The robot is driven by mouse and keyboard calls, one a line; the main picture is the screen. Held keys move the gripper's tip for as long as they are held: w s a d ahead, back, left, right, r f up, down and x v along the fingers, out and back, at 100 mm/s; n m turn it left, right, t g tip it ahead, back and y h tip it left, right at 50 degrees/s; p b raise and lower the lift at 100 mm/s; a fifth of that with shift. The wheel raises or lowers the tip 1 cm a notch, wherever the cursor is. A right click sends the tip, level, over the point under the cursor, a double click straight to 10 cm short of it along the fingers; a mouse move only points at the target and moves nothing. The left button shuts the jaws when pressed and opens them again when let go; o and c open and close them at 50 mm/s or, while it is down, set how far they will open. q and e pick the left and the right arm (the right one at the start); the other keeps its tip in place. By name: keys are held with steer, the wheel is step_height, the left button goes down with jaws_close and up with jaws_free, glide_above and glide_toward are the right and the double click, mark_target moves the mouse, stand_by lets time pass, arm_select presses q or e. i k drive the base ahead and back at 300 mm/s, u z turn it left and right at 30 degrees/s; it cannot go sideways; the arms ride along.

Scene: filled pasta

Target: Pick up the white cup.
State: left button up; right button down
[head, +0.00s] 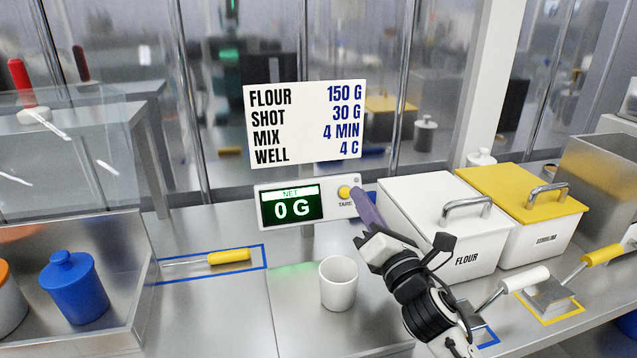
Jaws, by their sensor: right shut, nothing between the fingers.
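The white cup (338,284) stands upright on the metal scale plate (290,318) in the middle of the counter. It looks empty from here, though its inner bottom is hidden. My right gripper (364,202) is to the right of the cup and above it, with its fingers shut and empty. Its fingertips are close to the yellow TARE button (346,192) on the scale display (292,208), which reads NET 0 G. I cannot tell whether they touch it. My left gripper is out of view.
A white FLOUR bin (440,225) and a yellow-lidded bin (525,195) stand right of my right arm. A yellow-handled tool (230,257) lies in a blue outline on the left. The counter left of the cup is clear.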

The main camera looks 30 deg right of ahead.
mark_target(338, 285)
steer(key=k, duration=1)
